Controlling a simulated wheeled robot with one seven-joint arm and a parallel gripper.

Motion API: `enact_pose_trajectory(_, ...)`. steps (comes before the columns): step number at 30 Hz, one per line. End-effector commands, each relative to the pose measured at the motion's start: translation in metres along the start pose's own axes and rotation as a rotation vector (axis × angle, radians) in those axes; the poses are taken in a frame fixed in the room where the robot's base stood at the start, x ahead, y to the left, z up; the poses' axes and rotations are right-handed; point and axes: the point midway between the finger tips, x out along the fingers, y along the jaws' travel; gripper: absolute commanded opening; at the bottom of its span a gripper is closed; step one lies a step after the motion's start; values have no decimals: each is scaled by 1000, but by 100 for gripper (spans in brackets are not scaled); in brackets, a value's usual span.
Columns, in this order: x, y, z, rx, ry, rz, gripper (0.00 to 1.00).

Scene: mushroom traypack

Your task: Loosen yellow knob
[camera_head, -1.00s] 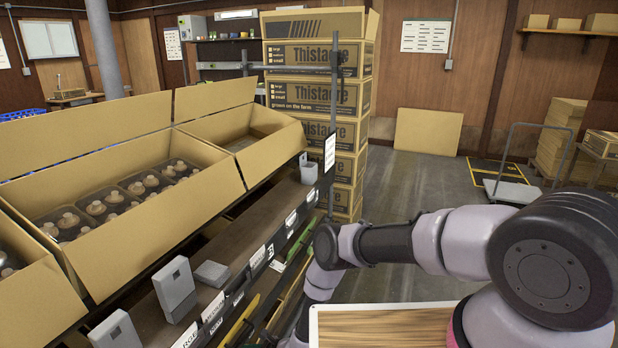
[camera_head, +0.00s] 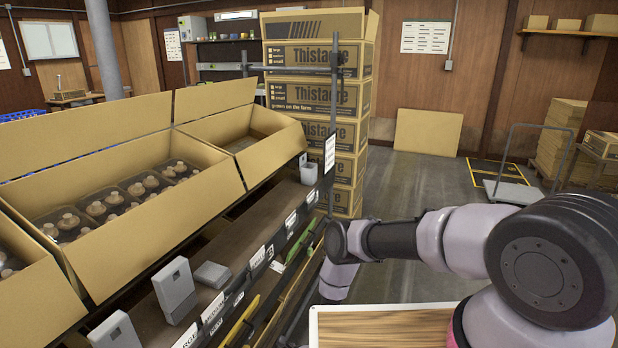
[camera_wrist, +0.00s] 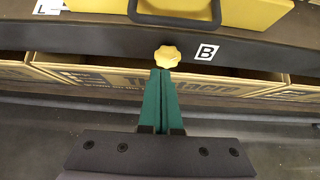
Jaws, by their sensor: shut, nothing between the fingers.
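The yellow knob (camera_wrist: 167,57) shows in the wrist view, a lobed knob at the front of a dark shelf rail (camera_wrist: 110,35), left of a white label with the letter B (camera_wrist: 206,51). My gripper (camera_wrist: 164,72) points at it with its two green fingers closed together. The fingertips lie just below the knob in the picture; I cannot tell whether they touch it. Nothing shows between the fingers. In the head view the knob and the fingertips are hidden.
A yellow tray (camera_wrist: 250,12) with a dark handle sits above the rail. Cardboard boxes (camera_wrist: 100,82) stand behind and below it. Stacked Thistacre boxes (camera_head: 318,95) stand beyond the rack.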

Motion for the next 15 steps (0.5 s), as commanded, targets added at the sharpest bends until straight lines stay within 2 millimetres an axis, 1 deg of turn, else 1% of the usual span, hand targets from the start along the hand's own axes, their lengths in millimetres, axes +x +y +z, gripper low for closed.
enact_pose_trajectory(6, -5, -25, -4, -6, 0, 2, 0)
enact_pose_trajectory(11, 1, -29, 0, -3, -3, 1, 0)
enact_pose_trajectory(15, 15, -29, 8, -4, -4, 1, 0)
